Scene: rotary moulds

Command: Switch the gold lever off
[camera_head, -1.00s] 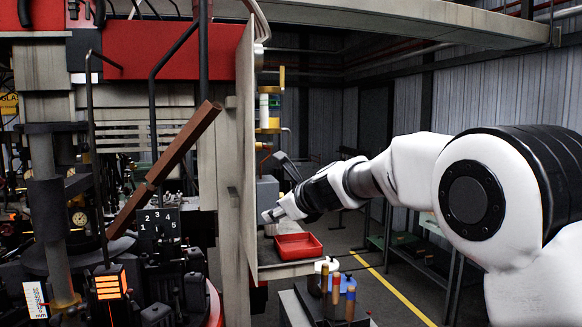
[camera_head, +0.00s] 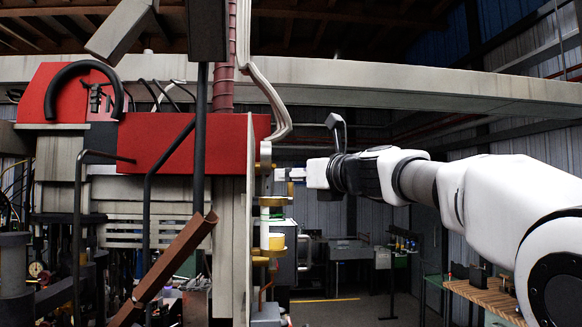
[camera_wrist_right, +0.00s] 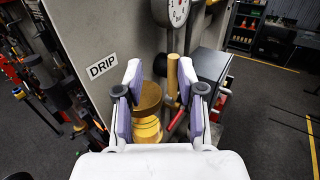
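Brass-gold fittings (camera_head: 271,201) stand in a column on the right side of the machine's grey panel in the head view. In the right wrist view an upright gold bar (camera_wrist_right: 172,77), which looks like the gold lever, stands beside a round brass body (camera_wrist_right: 148,103). My right gripper (camera_head: 291,174) is at the upper part of this column in the head view. In the right wrist view its two fingers (camera_wrist_right: 161,80) are spread, with the bar and brass body showing between them. I cannot tell whether a finger touches the bar. My left gripper is not in view.
A dial gauge (camera_wrist_right: 178,12) is above the bar, and a dark box (camera_wrist_right: 208,68) with red parts sits to the right. Open floor lies farther right.

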